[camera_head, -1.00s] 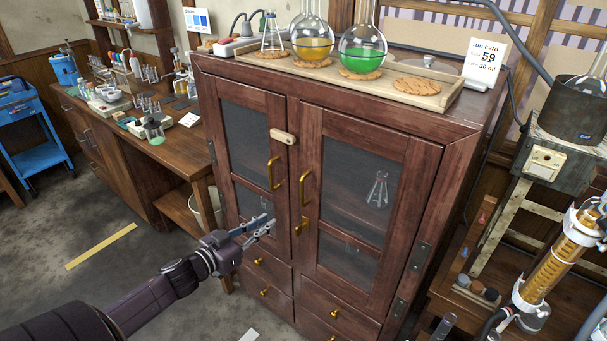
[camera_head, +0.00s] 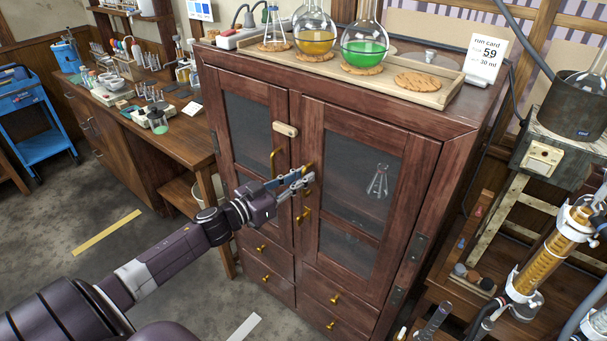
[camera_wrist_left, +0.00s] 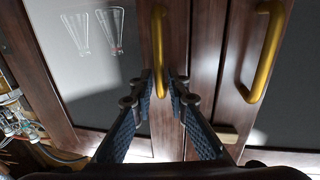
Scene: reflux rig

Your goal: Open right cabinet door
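The dark red wooden cabinet has two shut glazed doors. The right door (camera_head: 365,150) has a brass bar handle (camera_head: 307,192), partly hidden by my gripper, with a brass catch (camera_head: 304,214) just below. My left gripper (camera_head: 308,177) is at this handle, fingers open. In the left wrist view, which looks upside down, the handle (camera_wrist_left: 159,45) runs down between the two fingertips (camera_wrist_left: 164,76); I cannot tell whether they touch it. The left door's handle (camera_wrist_left: 262,50) stands clear to the right. My right gripper is not in view.
A tray (camera_head: 440,98) with flasks of yellow and green liquid stands on top. A metal stand (camera_head: 550,150) and glass apparatus (camera_head: 545,265) are close on the right. Drawers lie below the doors.

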